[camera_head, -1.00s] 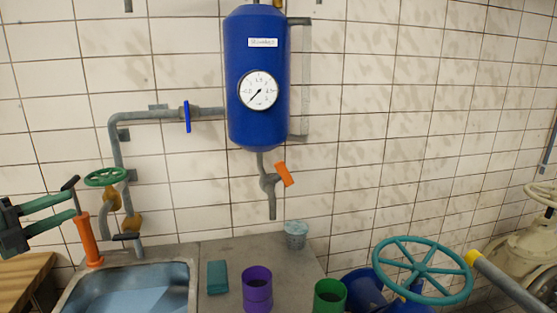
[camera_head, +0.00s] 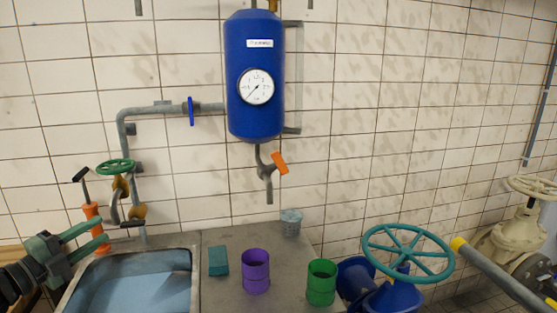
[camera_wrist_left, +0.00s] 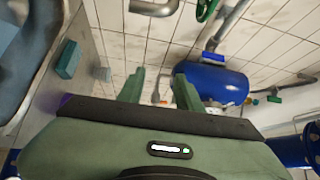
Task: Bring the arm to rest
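My left gripper (camera_head: 101,231) comes in low at the left of the head view, over the left rim of the sink. Its two green fingers are apart, and the orange pump cylinder (camera_head: 91,212) shows behind and between them. In the left wrist view the gripper (camera_wrist_left: 158,88) is also open, with nothing between the fingers; wall tiles and a thin grey pipe show beyond. I cannot tell whether a finger touches the orange cylinder. My right gripper is not in view.
The sink (camera_head: 194,278) holds water. On the counter (camera_head: 222,238) stand a teal block (camera_head: 218,262), purple cup (camera_head: 256,272), green cup (camera_head: 321,283) and small grey bucket (camera_head: 291,222). A blue tank (camera_head: 254,60) hangs above. A teal handwheel (camera_head: 408,252) is at right.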

